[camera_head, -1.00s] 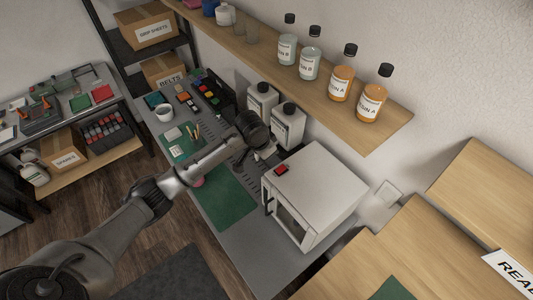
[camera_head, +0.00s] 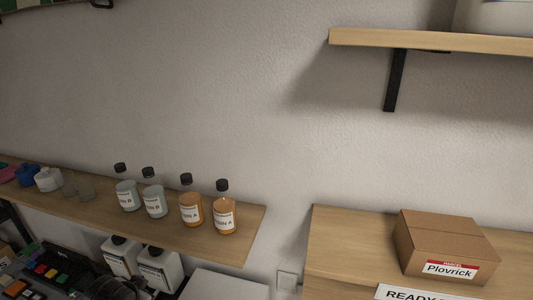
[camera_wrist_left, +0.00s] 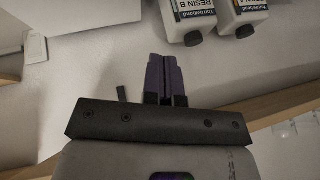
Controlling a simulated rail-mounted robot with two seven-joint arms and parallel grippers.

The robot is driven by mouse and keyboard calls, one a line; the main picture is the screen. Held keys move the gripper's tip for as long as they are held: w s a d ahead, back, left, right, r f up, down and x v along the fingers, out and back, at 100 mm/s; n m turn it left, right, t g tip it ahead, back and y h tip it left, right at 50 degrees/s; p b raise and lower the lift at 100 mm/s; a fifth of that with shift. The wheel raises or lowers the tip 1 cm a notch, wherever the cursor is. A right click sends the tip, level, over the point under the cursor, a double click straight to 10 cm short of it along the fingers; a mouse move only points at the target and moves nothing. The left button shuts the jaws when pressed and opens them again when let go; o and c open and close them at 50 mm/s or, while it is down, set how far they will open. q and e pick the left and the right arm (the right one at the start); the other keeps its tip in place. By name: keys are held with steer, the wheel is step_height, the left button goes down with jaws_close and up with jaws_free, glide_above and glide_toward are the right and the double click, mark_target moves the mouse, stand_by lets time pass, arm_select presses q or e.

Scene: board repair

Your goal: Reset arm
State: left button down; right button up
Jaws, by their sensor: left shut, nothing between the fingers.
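My left gripper (camera_wrist_left: 165,78) shows in the left wrist view. Its two dark fingers are together and nothing is between them. Near the fingertips, a white jug labelled Resin B (camera_wrist_left: 193,22) and a second white resin jug (camera_wrist_left: 239,18) show at the top of that view, apart from the fingers. In the head view, only a dark piece of my left arm shows at the lower left, and its fingers cannot be made out. My right gripper is in neither view.
A wooden shelf (camera_head: 247,239) holds orange bottles (camera_head: 191,208) and pale bottles (camera_head: 154,201) along the wall. White jugs (camera_head: 160,270) stand below it beside a white box-shaped appliance (camera_head: 222,287). A cardboard parcel (camera_head: 445,241) sits on the wooden surface at the right.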

arm_select(q)
steer(key=s+d+r+t, duration=0.4)
steer(key=s+d, duration=0.3)
steer(key=s, duration=0.2)
steer(key=s+d+f+g, duration=0.1)
steer(key=s+f+g, duration=0.1)
steer(key=s+f, duration=0.4)
steer(key=s+d+f+n+g+h+p, duration=0.1)
steer(key=s+f, duration=0.5)
steer(key=s, duration=0.6)
steer(key=s+d+f+n+g, duration=0.1)
steer(key=s+d+f+g, duration=0.1)
steer(key=s+f+g, duration=0.2)
steer(key=s+f, duration=0.2)
steer(key=s, duration=0.2)
steer(key=shift+s+d+h, duration=0.3)
steer(key=shift+s, duration=0.1)
